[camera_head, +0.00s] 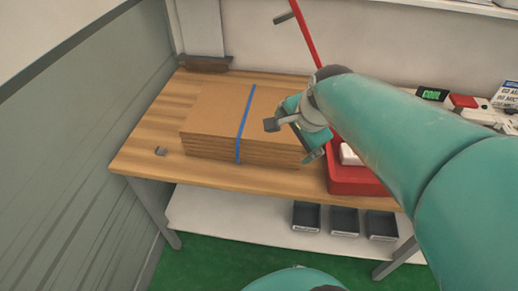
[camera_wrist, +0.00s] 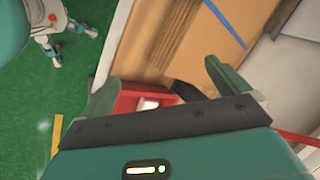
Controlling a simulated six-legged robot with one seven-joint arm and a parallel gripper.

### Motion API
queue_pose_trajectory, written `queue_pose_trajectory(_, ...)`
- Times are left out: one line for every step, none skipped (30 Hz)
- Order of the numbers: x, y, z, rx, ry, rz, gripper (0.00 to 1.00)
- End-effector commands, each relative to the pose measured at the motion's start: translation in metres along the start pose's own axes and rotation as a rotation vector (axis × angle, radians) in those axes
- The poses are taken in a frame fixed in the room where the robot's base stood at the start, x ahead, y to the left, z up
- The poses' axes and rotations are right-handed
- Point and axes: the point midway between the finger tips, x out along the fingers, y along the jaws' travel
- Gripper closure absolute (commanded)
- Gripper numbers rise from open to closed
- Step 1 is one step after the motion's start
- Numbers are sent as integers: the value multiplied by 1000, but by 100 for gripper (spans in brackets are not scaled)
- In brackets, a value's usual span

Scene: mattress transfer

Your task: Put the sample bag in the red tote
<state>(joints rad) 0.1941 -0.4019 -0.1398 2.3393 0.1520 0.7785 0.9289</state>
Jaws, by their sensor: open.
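The red tote (camera_head: 357,182) stands on the wooden table, right of the cardboard stack and partly hidden behind my arm. A white item (camera_head: 349,154) lies in it; I cannot tell whether this is the sample bag. The tote (camera_wrist: 125,103) and the white item (camera_wrist: 148,104) also show in the wrist view, partly covered by my gripper's body. My gripper (camera_head: 291,141) is above the right part of the cardboard stack, left of the tote. Its fingers (camera_wrist: 160,75) are apart, with nothing seen held between them. No other thing that could be the sample bag is clear.
A flat cardboard stack (camera_head: 215,112) with a blue strap fills the table's middle. Several dark bins (camera_head: 306,216) sit on the lower shelf. A red pole (camera_head: 304,38) rises behind. Boxes and small devices (camera_head: 465,102) crowd the right.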

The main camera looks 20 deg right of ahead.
Motion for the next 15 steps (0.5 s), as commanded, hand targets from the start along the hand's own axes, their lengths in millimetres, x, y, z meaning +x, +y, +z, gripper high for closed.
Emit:
queue_pose_trajectory(-10, 2, 21, -185, -3, -11, 0)
queue_pose_trajectory(-15, 4, 32, -298, -2, -13, 0)
queue_pose_trajectory(-21, 7, 46, -448, -1, -16, 0)
queue_pose_trajectory(-26, 11, 55, -559, 1, -18, 0)
queue_pose_trajectory(-30, 14, 64, -668, 4, -19, 0)
queue_pose_trajectory(-34, 19, 75, -806, 10, -20, 0)
queue_pose_trajectory(-38, 23, 82, -900, 13, -20, 0)
queue_pose_trajectory(-41, 26, 88, -988, 18, -20, 0)
queue_pose_trajectory(-44, 30, 95, -1092, 25, -19, 0)
queue_pose_trajectory(-46, 33, 99, -1157, 28, -17, 0)
queue_pose_trajectory(-48, 36, 103, -1213, 32, -17, 0)
queue_pose_trajectory(-49, 38, 106, -1272, 36, -14, 0)
queue_pose_trajectory(-50, 40, 108, -1306, 39, -13, 0)
queue_pose_trajectory(-50, 41, 109, -1330, 40, -11, 0)
queue_pose_trajectory(-50, 42, 110, -1350, 41, -10, 0)
